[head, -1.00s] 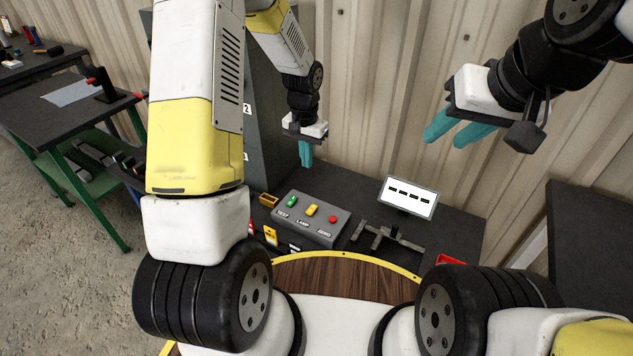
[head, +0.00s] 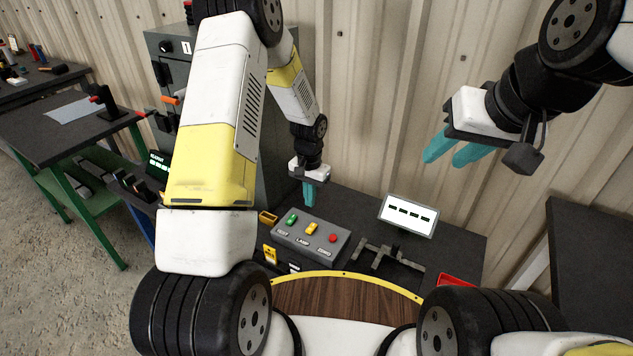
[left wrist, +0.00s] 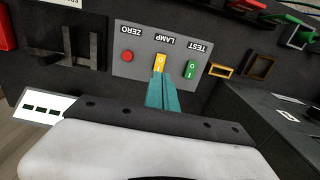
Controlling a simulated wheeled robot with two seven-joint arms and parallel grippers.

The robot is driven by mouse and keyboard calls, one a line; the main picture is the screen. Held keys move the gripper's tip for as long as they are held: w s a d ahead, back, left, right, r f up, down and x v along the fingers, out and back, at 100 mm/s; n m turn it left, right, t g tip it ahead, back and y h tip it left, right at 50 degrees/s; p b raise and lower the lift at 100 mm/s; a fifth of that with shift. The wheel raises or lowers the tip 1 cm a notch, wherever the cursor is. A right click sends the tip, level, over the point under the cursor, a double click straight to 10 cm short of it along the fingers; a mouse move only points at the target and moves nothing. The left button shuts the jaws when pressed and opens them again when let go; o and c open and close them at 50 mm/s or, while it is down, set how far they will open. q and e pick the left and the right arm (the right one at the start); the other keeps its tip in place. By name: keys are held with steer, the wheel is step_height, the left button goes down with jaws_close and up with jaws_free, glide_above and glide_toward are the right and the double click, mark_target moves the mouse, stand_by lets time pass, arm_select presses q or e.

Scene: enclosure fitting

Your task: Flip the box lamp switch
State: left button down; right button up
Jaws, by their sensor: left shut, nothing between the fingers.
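The grey switch box (head: 338,246) sits on the dark bench, with a green TEST switch (head: 292,219), a yellow LAMP switch (head: 311,228) and a red ZERO button (head: 333,238). My left gripper (head: 309,204) is shut and empty, its teal fingers pointing down just behind the box in the head view. In the left wrist view the fingertips (left wrist: 161,80) lie just below the yellow switch (left wrist: 160,63) in the picture; I cannot tell whether they touch it. My right gripper (head: 452,155) hangs high at the right, its two teal fingers apart and empty.
A white display (head: 408,215) with dark dashes stands behind a dark metal fixture (head: 388,255) to the right of the box. A small yellow bin (head: 267,217) is at its left. A grey cabinet (head: 277,130) stands at the back left. A red tray (head: 457,280) lies at the right.

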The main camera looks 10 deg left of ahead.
arm_select(q)
glide_above(313, 226)
steer(key=s, duration=0.2)
steer(key=f, duration=0.7)
steer(key=shift+w+a+f, duration=0.15)
steer(key=shift+a+f, duration=0.15)
steer(key=shift+w+f, duration=0.1)
steer(key=shift+f, duration=0.05)
steer(key=shift+w+d+r, duration=0.25)
steer(key=shift+w+d, duration=0.05)
steer(key=shift+w, duration=0.4)
steer(key=shift+r, duration=0.1)
step_height(313, 226, up, 14)
steer(key=w+d, duration=0.1)
steer(key=w, duration=0.1)
steer(key=shift+w+f, duration=0.2)
